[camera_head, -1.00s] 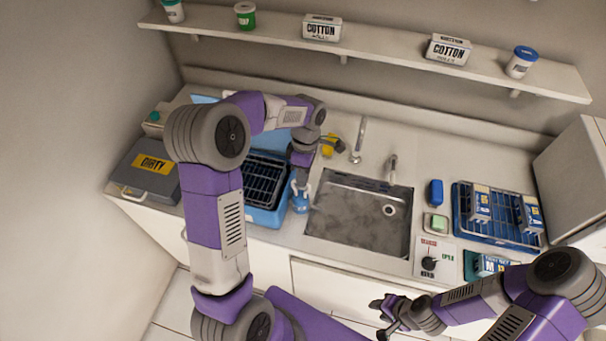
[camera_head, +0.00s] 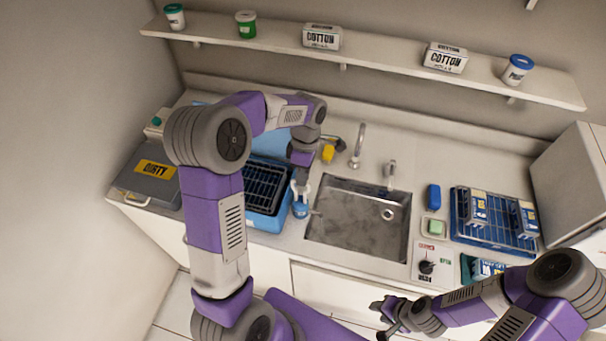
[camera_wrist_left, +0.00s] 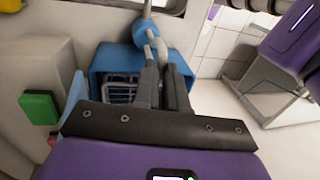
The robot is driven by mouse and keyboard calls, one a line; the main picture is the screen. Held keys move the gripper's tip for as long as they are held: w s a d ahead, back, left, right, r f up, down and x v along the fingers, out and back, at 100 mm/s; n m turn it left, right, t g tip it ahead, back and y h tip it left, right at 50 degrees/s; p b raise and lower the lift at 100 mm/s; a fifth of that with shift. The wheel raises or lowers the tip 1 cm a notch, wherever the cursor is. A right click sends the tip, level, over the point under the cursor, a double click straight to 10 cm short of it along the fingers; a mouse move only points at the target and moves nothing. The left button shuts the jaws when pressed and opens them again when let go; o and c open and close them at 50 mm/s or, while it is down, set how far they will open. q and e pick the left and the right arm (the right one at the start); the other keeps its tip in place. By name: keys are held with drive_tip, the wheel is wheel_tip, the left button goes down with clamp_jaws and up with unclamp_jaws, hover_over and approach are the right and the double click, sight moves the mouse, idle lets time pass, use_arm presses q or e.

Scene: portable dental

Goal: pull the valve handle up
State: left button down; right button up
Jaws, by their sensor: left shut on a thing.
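The valve handle seems to be the blue and light grey fixture (camera_head: 300,209) at the left edge of the sink in the head view. In the left wrist view its blue rounded part (camera_wrist_left: 144,33) and a thin grey stem show beyond my fingertips. My left gripper (camera_head: 302,182) points down at it from above, and its dark fingers (camera_wrist_left: 162,75) are shut on the stem. The grasp itself is partly hidden by the fingers. My right gripper (camera_head: 388,312) is low at the front, away from the fixture; its jaw gap is unclear.
The sink (camera_head: 355,235) lies right of the fixture, with a tap (camera_head: 358,145) behind it. A blue bin with a black rack (camera_head: 265,187) stands close on the left. A dial panel (camera_head: 427,258) is on the right.

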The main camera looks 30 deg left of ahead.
use_arm(q)
drive_tip(key=c, duration=1.2)
unclamp_jaws()
drive_tip(key=shift+r, duration=0.3)
drive_tip(key=shift+f, duration=0.1)
drive_tip(key=v, duration=0.7)
drive_tip(key=shift+r, duration=0.35)
